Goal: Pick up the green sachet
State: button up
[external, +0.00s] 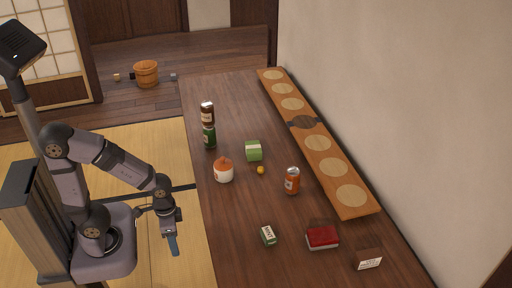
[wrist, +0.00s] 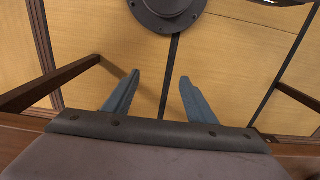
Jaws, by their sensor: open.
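One is a light green pack (external: 254,151) with a pale band, near the middle of the table. My gripper (external: 173,245) hangs over the tatami left of the table, apart from both packs. In the wrist view my gripper (wrist: 160,78) is open with nothing between its blue-grey fingers; neither pack shows there.
An orange-and-white jar (external: 223,171), an orange can (external: 292,181), a small yellow ball (external: 261,170) and a green-and-brown bottle (external: 208,127) stand on the table (external: 235,220). A red box (external: 322,237) and a dark labelled box (external: 368,260) sit front right. A long board (external: 325,145) lies along the wall.

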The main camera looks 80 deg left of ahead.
aim_at(267, 230)
jog(key=shift+w+r, duration=0.1)
jog(key=w+r+n+h+p, duration=0.1)
jog(key=w+r+n+h, duration=0.1)
jog(key=w, duration=0.4)
jog(key=w+d+r+n+g+h+p, duration=0.1)
jog(key=w+r+n+h, duration=0.1)
jog(key=w+n, duration=0.4)
jog(key=w+r+n+h+p, duration=0.1)
jog(key=w+r+n+h, duration=0.2)
jog(key=w, duration=0.4)
jog(key=shift+d+n+g+h+p, duration=0.25)
jog(key=shift+n+h, duration=0.55)
jog(key=shift+n, duration=0.5)
jog(key=w+n+t+h, duration=0.1)
jog(key=w+n, duration=0.1)
jog(key=w, duration=0.1)
jog(key=w+n+h+b, duration=0.1)
jog(key=w+h, duration=0.1)
jog(key=w, duration=0.1)
jog(key=w+n+t+h, duration=0.1)
jog(key=w+n+h, duration=0.1)
jog(key=w, duration=0.2)
jog(key=shift+a+f+n+t, duration=0.2)
jog(key=shift+a+n+t, duration=0.1)
jog(key=shift+a+t, duration=0.1)
jog(key=shift+x, duration=3.7)
jog(key=shift+r, duration=0.1)
jog(key=c, duration=1.1)
